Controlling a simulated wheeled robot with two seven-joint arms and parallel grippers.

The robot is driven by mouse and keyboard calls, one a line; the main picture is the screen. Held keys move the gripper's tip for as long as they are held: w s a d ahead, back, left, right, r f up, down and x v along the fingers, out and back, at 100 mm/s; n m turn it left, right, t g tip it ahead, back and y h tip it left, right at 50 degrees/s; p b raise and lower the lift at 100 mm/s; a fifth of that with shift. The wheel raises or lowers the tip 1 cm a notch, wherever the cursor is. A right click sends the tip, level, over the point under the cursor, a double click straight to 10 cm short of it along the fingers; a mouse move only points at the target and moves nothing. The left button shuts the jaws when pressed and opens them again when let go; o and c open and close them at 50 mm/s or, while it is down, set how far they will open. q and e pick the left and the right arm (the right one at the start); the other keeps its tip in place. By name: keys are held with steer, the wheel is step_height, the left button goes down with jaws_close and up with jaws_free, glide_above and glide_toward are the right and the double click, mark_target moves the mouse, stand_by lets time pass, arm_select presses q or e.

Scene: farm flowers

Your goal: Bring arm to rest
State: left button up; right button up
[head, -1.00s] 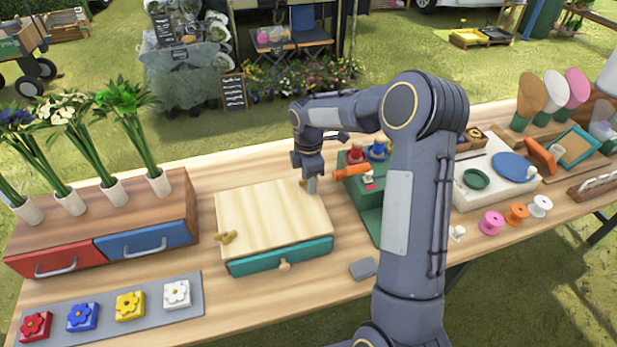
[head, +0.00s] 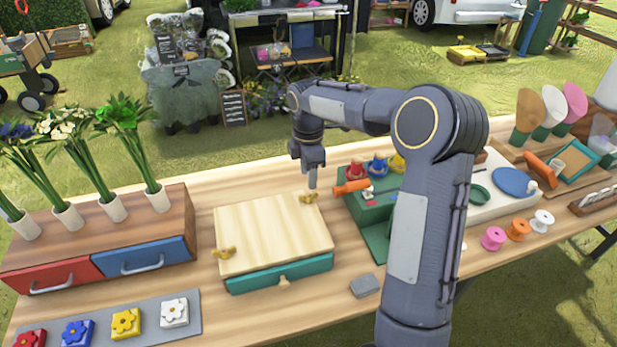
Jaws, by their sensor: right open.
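My right arm rises from the bottom of the head view and bends left over the table. My right gripper (head: 312,180) points down just above the far right corner of a light wooden board (head: 270,235), near a small brass-coloured piece (head: 309,198). It looks empty, with its fingers seen nearly edge-on. The board lies over a box with a teal drawer (head: 280,272). My left gripper is not in view.
Right of the gripper stands a green stand (head: 372,215) with an orange-handled tool (head: 352,187). A wooden cabinet (head: 185,210) with flower bundles stands at left. Flower tiles (head: 125,322) lie front left. A grey block (head: 365,285) lies near my arm.

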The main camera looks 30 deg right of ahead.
stand_by(0.3)
steer(key=s+a+r+m+t+y, duration=0.1)
steer(key=s+a+r+m, duration=0.1)
steer(key=s+r+m, duration=0.35)
steer(key=s+a+r+m+t, duration=0.2)
steer(key=s, duration=0.6)
steer(key=s+a+f+m+t+y, duration=0.1)
steer(key=s+a+m, duration=0.3)
steer(key=s, duration=0.3)
steer(key=s+a+f+m+t+y, duration=0.1)
steer(key=s+a+f+m, duration=0.1)
steer(key=s+m, duration=0.3)
steer(key=s+a, duration=0.1)
steer(key=s, duration=0.2)
steer(key=shift+a+m+t+y, duration=0.3)
steer(key=shift+a+m+y, duration=0.05)
steer(key=shift+y, duration=0.05)
